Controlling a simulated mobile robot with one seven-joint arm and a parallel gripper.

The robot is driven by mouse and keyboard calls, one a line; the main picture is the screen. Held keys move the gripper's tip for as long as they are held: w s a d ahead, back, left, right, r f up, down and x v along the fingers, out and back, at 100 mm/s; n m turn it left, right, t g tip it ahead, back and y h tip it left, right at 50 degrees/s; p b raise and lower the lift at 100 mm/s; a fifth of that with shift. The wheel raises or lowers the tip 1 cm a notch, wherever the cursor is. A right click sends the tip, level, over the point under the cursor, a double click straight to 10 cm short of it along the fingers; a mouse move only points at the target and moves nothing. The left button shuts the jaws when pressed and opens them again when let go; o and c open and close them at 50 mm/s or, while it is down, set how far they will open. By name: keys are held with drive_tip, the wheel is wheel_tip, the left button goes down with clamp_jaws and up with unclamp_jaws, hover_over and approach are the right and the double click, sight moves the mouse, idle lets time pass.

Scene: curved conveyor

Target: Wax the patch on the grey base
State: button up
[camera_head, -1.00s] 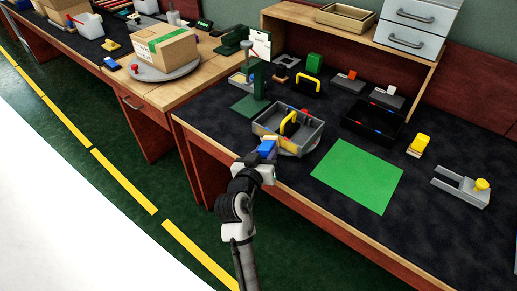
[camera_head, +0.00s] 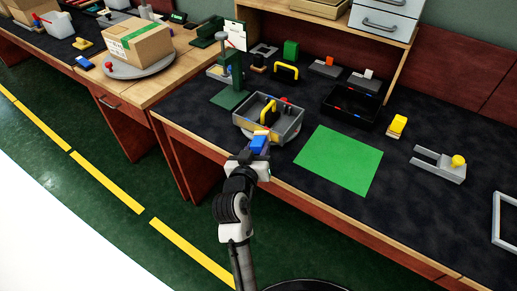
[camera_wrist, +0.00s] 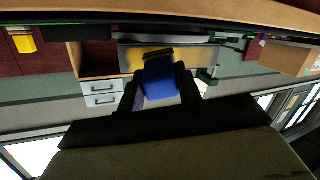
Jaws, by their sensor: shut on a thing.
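My gripper (camera_head: 258,152) is shut on a blue block (camera_head: 260,143) with a pale tan part at its far end. It is held above the front edge of the bench, just in front of the grey tray. In the wrist view the blue block (camera_wrist: 160,82) sits between the two dark fingers. I cannot tell for certain which thing is the grey base. Two dark grey blocks stand at the back of the bench, one with an orange piece (camera_head: 329,61) and one with a white piece (camera_head: 368,74). A light grey forked fixture (camera_head: 436,168) with a yellow knob lies at the right. No patch can be made out.
The grey tray (camera_head: 290,128) holds a yellow-handled item. A green sheet (camera_head: 340,160) lies flat, with bare dark mat to its right. A black tray (camera_head: 347,108), a yellow block (camera_head: 397,124), a green stand (camera_head: 232,85) and a grey frame (camera_head: 505,222) are also on the bench.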

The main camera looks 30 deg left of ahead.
drive_tip(key=shift+w+a, duration=0.15)
drive_tip(key=shift+a, duration=1.65)
drive_tip(key=shift+w+a, duration=0.15)
drive_tip(key=shift+a, duration=1.6)
drive_tip(key=shift+w+a, duration=0.15)
drive_tip(key=shift+a, duration=1.65)
drive_tip(key=s, duration=0.6)
drive_tip(key=shift+a+b, duration=0.15)
drive_tip(key=shift+b, duration=0.25)
drive_tip(key=s, duration=0.3)
drive_tip(key=shift+a, duration=0.15)
drive_tip(key=shift+w+d, duration=0.15)
drive_tip(key=shift+w, duration=1.85)
drive_tip(key=shift+w+d, duration=0.15)
drive_tip(key=shift+w, duration=1.8)
drive_tip(key=shift+w, duration=0.55)
